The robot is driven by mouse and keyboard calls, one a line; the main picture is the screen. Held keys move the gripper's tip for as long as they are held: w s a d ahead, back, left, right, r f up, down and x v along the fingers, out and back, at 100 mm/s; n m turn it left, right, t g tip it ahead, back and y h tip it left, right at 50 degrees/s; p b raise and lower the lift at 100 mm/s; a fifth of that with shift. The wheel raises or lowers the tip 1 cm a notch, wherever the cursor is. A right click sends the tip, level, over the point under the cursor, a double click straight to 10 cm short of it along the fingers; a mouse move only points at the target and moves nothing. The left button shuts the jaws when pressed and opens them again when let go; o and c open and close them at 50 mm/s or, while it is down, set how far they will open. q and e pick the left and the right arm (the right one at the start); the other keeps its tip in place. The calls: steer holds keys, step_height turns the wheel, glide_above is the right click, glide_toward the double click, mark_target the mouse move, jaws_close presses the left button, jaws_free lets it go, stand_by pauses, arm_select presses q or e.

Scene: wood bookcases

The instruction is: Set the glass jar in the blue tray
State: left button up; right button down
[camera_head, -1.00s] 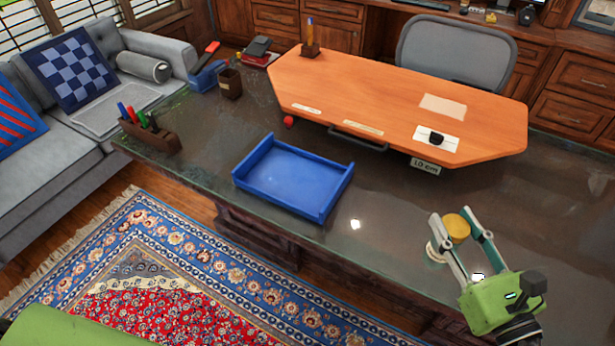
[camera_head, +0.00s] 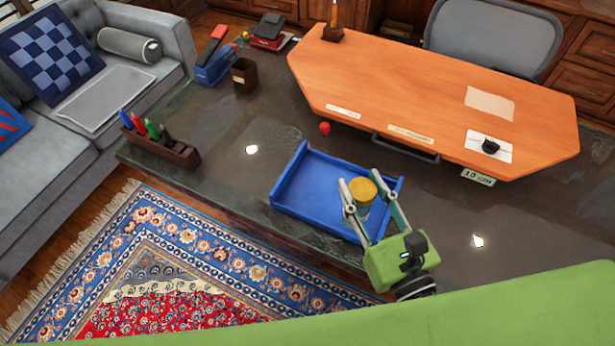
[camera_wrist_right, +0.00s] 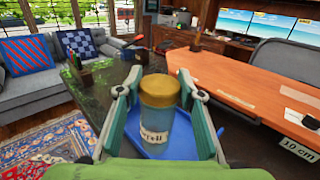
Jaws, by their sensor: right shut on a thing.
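The glass jar (camera_wrist_right: 157,120) has a yellow-gold lid and a pale label, and its lid (camera_head: 362,190) shows in the head view. My right gripper (camera_head: 368,203) is shut on the jar and holds it upright between its fingers. The blue tray (camera_head: 293,170) lies on the dark desk. In the head view the jar and fingers are over the right part of the tray; I cannot tell whether the jar touches the tray floor. In the wrist view the tray (camera_wrist_right: 133,122) shows behind and beside the jar. My left gripper is not in view.
An orange desktop panel (camera_head: 430,95) stands behind the tray, with a small red object (camera_head: 324,128) by its edge. A pen holder (camera_head: 160,148) with several markers is at the left. The desk is clear between pen holder and tray.

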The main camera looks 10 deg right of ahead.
steer(key=shift+w+a, duration=0.2)
steer(key=shift+w, duration=0.1)
arm_select(q)
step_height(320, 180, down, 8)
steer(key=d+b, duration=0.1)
steer(key=b, duration=0.7)
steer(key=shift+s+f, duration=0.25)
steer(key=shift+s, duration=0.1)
arm_select(e)
steer(key=w+f, duration=1.2)
steer(key=w, duration=0.1)
steer(key=shift+w+d+f, duration=0.25)
steer(key=shift+w+f, duration=0.05)
steer(key=shift+f, duration=0.1)
arm_select(q)
steer(key=shift+b, duration=0.3)
arm_select(e)
steer(key=shift+f, duration=0.2)
steer(key=c, duration=1.4)
jaws_free()
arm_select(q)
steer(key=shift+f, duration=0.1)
